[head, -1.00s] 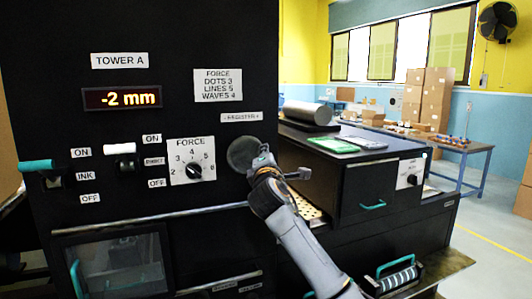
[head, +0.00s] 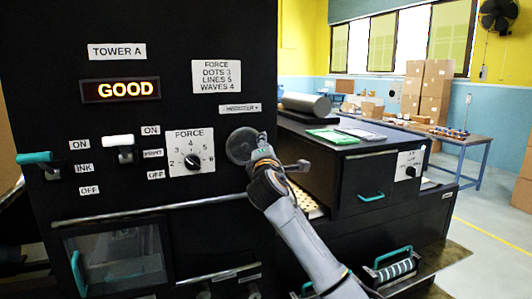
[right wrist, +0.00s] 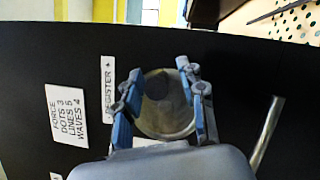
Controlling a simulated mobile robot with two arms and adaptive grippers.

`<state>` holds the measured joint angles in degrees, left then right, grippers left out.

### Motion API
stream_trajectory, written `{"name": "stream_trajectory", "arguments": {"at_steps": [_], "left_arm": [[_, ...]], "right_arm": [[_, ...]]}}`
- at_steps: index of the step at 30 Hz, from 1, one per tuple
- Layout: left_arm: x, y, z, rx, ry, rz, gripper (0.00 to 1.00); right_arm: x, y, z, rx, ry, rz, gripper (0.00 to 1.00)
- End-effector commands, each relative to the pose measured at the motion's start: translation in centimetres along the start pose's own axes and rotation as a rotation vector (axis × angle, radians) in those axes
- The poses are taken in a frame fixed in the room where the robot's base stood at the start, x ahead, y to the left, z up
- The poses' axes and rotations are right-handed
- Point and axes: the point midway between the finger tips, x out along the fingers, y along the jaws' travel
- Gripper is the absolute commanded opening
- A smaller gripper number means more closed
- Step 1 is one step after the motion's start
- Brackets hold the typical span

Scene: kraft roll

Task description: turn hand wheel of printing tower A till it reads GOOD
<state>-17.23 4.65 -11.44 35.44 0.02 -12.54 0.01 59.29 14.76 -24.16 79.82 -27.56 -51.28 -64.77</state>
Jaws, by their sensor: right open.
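The display (head: 120,90) on printing tower A (head: 205,40) reads GOOD in yellow letters, under the TOWER A label (head: 117,51). The hand wheel (head: 238,146) is a dark grey disc on the right of the panel, below the register label (head: 240,108). My right gripper (head: 262,140) is at the right side of the wheel. In the right wrist view its two blue-padded fingers (right wrist: 160,100) stand apart on either side of the round wheel (right wrist: 165,118). Whether the fingers touch the rim is unclear. My left gripper is not in view.
A FORCE dial (head: 191,151), a white-handled lever (head: 118,141) and a teal-handled lever (head: 35,158) sit left of the wheel. A grey crank handle (head: 298,166) projects close to my right wrist. A black cabinet (head: 350,185) stands to the right.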

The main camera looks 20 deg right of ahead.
Motion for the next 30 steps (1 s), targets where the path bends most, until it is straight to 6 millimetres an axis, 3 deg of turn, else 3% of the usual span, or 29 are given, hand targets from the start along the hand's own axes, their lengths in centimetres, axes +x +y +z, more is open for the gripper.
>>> {"name": "stream_trajectory", "arguments": {"at_steps": [5,18,24,30], "left_arm": [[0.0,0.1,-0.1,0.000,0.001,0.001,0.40],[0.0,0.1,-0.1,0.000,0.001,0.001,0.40],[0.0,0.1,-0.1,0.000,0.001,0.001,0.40],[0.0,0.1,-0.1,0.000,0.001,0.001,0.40]], "right_arm": [[-2.1,-0.1,-0.1,-0.001,0.002,0.002,0.40],[-10.3,-0.1,0.0,0.000,0.001,0.001,0.40],[-11.7,-0.1,0.0,-0.001,0.000,0.000,0.40],[-11.8,-0.1,0.0,-0.001,0.000,-0.001,0.40]]}}
